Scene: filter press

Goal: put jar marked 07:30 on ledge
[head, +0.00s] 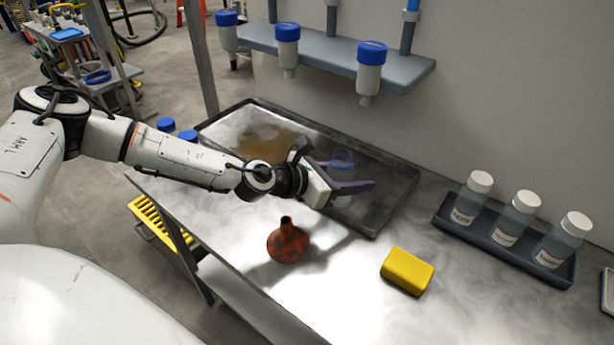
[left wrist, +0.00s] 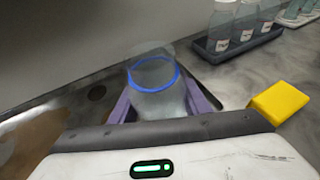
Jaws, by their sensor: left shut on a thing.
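My left gripper (head: 347,176) is shut on a clear, open-topped jar (head: 341,160) with a blue ring near its rim. In the left wrist view the jar (left wrist: 157,88) stands between the purple fingers. No lid or readable mark shows on it. It is over the dark tray; I cannot tell whether it touches the tray floor. Several jars with white lids, including one at the left end (head: 471,199), stand in a dark rack at right; their labels are too small to read. A grey wall shelf (head: 335,52) runs along the back. My right gripper is out of view.
The large dark tray (head: 400,200) has a brown stain at its left. A reddish flask (head: 288,242) and a yellow block (head: 407,271) stand on the bench in front. Blue-capped vessels (head: 371,68) hang at the shelf. The bench between block and rack (head: 450,265) is clear.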

